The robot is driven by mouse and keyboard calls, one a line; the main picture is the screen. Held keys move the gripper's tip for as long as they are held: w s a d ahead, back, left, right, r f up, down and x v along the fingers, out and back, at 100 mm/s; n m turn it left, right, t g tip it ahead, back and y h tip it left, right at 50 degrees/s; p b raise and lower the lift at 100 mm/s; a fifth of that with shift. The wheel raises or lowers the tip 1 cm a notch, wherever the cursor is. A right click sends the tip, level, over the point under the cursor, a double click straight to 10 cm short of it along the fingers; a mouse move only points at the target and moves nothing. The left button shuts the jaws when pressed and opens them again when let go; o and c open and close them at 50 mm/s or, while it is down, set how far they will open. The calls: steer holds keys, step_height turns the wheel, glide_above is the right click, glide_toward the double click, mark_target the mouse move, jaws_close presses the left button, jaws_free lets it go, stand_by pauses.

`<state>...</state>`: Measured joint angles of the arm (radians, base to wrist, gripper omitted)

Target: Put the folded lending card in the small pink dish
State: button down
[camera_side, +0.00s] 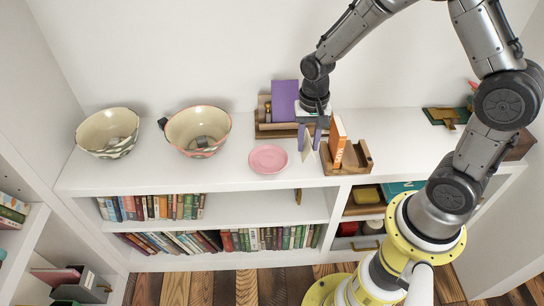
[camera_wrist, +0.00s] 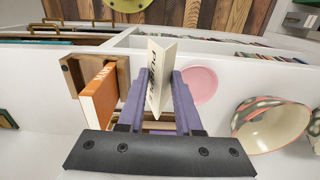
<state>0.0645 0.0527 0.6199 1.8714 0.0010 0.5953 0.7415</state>
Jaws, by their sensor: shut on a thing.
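The folded lending card (camera_wrist: 157,75) is cream with dark writing and stands partly open like a V between my gripper's purple fingers in the wrist view. My gripper (camera_side: 309,146) is shut on the card above the shelf top in the side view; the card shows there only as a thin pale strip. The small pink dish (camera_side: 268,159) lies on the white shelf top, to the left of my gripper. The dish also shows in the wrist view (camera_wrist: 202,84), right of the card, and looks empty.
An orange book (camera_side: 338,142) stands in a wooden holder (camera_side: 357,160) close right of my gripper. A wooden organizer (camera_side: 275,131) with a purple book (camera_side: 284,101) is behind. Two bowls, one cream (camera_side: 108,133) and one pink-rimmed (camera_side: 197,131), stand left. The shelf front is clear around the dish.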

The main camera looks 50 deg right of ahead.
steer(key=w+f, duration=0.4)
steer(key=w, duration=0.5)
glide_above(268, 161)
steer(key=f, duration=0.5)
steer(key=shift+s+f, duration=0.2)
steer(key=shift+s, duration=0.2)
steer(key=shift+w+f, duration=0.3)
steer(key=shift+f, duration=1.55)
steer(key=shift+f, duration=0.5)
steer(key=c, duration=0.6)
jaws_free()
steer(key=shift+r, duration=0.1)
step_height(268, 161, up, 13)
